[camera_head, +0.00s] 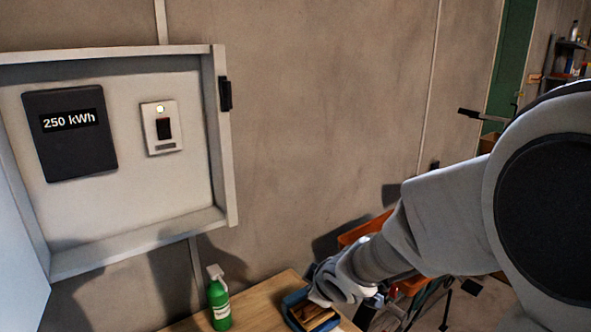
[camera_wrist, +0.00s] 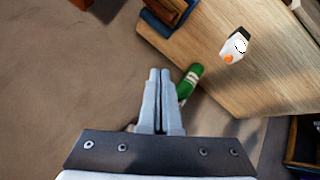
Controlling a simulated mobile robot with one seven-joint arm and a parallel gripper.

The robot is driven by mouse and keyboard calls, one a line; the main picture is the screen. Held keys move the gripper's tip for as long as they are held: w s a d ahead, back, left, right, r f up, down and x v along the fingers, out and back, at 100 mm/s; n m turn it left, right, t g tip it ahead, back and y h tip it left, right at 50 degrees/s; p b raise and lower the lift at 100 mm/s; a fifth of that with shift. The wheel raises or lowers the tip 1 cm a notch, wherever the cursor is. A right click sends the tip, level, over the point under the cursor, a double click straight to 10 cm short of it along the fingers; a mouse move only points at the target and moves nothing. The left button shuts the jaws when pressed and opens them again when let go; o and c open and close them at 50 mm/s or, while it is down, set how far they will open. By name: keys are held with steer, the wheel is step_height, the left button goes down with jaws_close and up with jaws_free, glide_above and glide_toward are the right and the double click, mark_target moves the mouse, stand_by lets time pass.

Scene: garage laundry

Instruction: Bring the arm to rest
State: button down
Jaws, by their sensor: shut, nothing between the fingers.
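My arm (camera_head: 430,225) reaches in from the right in the head view, with its wrist low over the table's far end. My gripper (camera_wrist: 160,75) shows in the wrist view with its two fingers together and nothing between them. It points along the wall, beside the table. In the head view the fingers are hard to make out.
An open wall cabinet (camera_head: 225,150) holds a meter (camera_head: 70,150) and a lit switch (camera_head: 160,128). A green spray bottle (camera_head: 219,305) and a blue bin (camera_head: 292,302) are on the wooden table (camera_head: 262,300). An orange crate (camera_head: 352,234) stands behind. A white bottle (camera_wrist: 235,45) is also on the table.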

steer(key=s+d+r+m+g+h, duration=0.1)
steer(key=s+d+r+m+h, duration=0.2)
steer(key=s+d+r+m, duration=0.6)
steer(key=s+d+r+m+g, duration=0.1)
steer(key=s+r+m, duration=0.1)
steer(key=s, duration=1.2)
steer(key=shift+r+m+g+y, duration=0.2)
steer(key=shift+m+g+y, duration=0.2)
steer(key=shift+m, duration=0.5)
steer(key=shift+s+d, duration=0.1)
